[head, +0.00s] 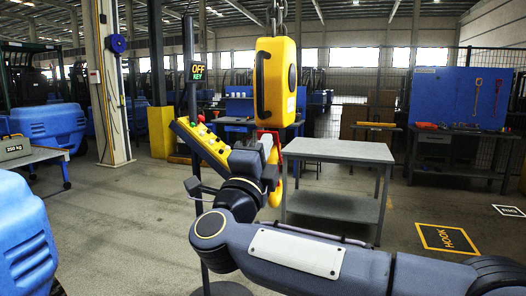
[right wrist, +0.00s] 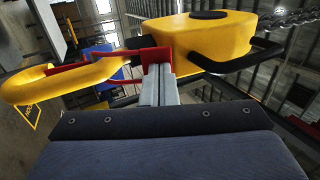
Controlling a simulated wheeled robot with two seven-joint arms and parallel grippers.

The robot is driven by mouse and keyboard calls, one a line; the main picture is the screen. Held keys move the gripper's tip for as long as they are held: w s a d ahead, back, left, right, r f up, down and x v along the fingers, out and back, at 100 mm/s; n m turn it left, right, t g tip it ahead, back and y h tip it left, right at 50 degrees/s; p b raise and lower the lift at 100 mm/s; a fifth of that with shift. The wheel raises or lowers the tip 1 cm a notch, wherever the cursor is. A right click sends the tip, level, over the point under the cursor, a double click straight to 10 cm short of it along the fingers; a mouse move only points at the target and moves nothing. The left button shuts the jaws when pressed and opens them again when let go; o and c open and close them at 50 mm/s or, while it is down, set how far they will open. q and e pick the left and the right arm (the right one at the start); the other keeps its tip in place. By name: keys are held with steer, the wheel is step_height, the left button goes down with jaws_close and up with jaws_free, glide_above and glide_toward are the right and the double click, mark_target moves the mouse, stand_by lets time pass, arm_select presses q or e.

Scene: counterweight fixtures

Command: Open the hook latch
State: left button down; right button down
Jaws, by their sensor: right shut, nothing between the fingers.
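A yellow hook block (head: 275,82) with a black handle hangs from a chain in the head view. Its yellow hook (head: 274,192) hangs below, partly hidden by my right gripper (head: 268,150). A red latch (head: 279,138) shows beside the fingers. In the right wrist view the block (right wrist: 210,38) is at upper right and the hook (right wrist: 22,88) curves at left. The red latch (right wrist: 95,64) runs between the block and the hook's curve. My right gripper (right wrist: 158,80) is shut and empty, its grey fingertips close against the latch's red end; contact is unclear. My left gripper is out of view.
A grey table (head: 335,150) stands behind. Blue machines are at left. Open floor with a yellow HOOK marking (head: 447,238) lies right.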

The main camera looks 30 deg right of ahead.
steer(key=shift+w+d+r, duration=0.25)
steer(key=shift+d+r, duration=0.05)
steer(key=shift+r, duration=0.15)
stand_by(0.3)
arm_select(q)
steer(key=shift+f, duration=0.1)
